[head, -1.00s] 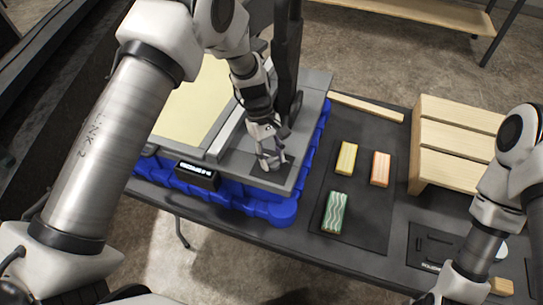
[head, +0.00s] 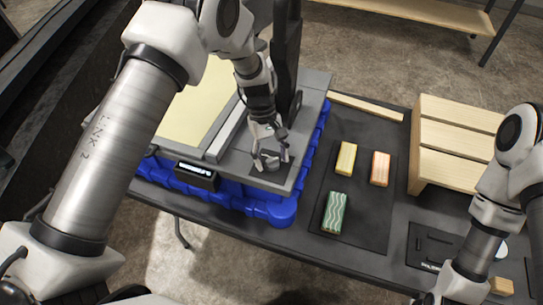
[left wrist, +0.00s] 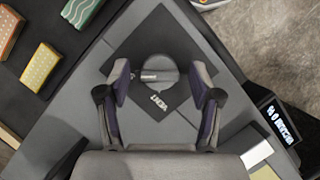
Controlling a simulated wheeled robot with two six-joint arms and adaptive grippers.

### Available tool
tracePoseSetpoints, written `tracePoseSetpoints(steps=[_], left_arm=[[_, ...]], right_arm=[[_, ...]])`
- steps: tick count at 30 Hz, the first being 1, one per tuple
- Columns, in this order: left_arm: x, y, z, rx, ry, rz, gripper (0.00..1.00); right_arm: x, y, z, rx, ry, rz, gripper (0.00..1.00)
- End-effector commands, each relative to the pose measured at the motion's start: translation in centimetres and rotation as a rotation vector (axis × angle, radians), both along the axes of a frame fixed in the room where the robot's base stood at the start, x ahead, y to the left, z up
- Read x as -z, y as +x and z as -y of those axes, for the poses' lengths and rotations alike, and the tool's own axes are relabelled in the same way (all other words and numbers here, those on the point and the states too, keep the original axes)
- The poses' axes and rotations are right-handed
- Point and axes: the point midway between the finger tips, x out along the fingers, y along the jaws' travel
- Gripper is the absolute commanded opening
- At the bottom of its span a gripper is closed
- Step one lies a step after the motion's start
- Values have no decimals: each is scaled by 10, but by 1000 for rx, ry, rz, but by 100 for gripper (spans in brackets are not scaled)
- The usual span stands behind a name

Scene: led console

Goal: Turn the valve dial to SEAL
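The valve dial (left wrist: 160,72) is a round grey knob on a dark square plate (left wrist: 150,40) at the corner of the grey console. Lettering beside it seems to read VENT; I cannot make out a SEAL mark. My left gripper (left wrist: 161,84) is open above the dial, one finger on each side, with gaps showing between fingers and knob. In the head view my left gripper (head: 271,161) points down at the same plate and partly covers the dial. My right arm comes in at the right edge, and its gripper is below the frame.
A small lit display (head: 197,175) sits on the console's front; its text is too small to read. The console stands on a blue base (head: 268,211). Yellow, orange and green blocks (head: 335,212) lie on a dark mat to the right, near a wooden slatted crate (head: 455,150).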

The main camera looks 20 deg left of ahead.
Motion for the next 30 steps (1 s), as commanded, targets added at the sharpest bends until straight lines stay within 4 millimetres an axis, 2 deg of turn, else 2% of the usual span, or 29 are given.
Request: tracePoseSetpoints(steps=[8, 11, 21, 25, 30], left_arm=[[-5, 2, -1, -1, -1, 2, 65], [-19, 7, -5, -1, 0, 6, 65], [-94, 30, -26, 0, -1, 4, 65], [-108, 35, -30, -1, -1, 2, 65], [-111, 35, -31, -1, 0, -1, 65]], right_arm=[[0, 0, 0, 0, 0, 0, 40], [0, 0, 0, 0, 0, 0, 40], [0, 0, 0, 0, 0, 0, 40], [0, 0, 0, 0, 0, 0, 40], [0, 0, 0, 0, 0, 0, 40]])
